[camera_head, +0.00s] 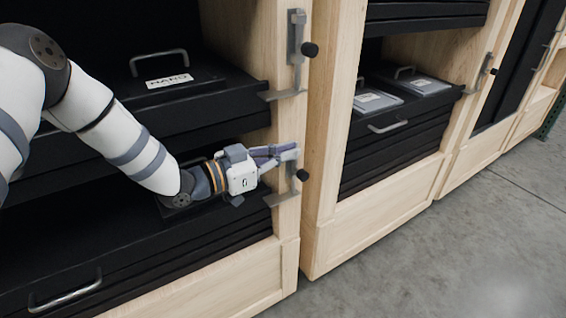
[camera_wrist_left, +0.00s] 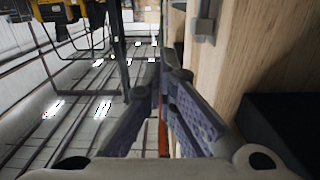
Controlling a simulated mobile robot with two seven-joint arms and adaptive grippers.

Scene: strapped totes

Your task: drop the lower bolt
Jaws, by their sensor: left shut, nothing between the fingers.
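The lower bolt (camera_head: 292,178) is a grey metal latch with a black knob on the wooden post, right of the left drawers. My left gripper (camera_head: 288,152) is at its upper part, fingers pointing right; whether they touch it I cannot tell. In the left wrist view the purple-grey fingers (camera_wrist_left: 166,88) come together, shut with nothing held. They partly hide what lies beyond them. The upper bolt (camera_head: 296,50), a similar latch with a black knob, is higher on the same post. My right gripper is not in view.
A black drawer with a labelled lid (camera_head: 170,82) is left of the post, above my left forearm. A lower drawer handle (camera_head: 65,290) sticks out at bottom left. More drawers with grey lids (camera_head: 376,101) stand to the right. The concrete floor (camera_head: 440,260) is clear.

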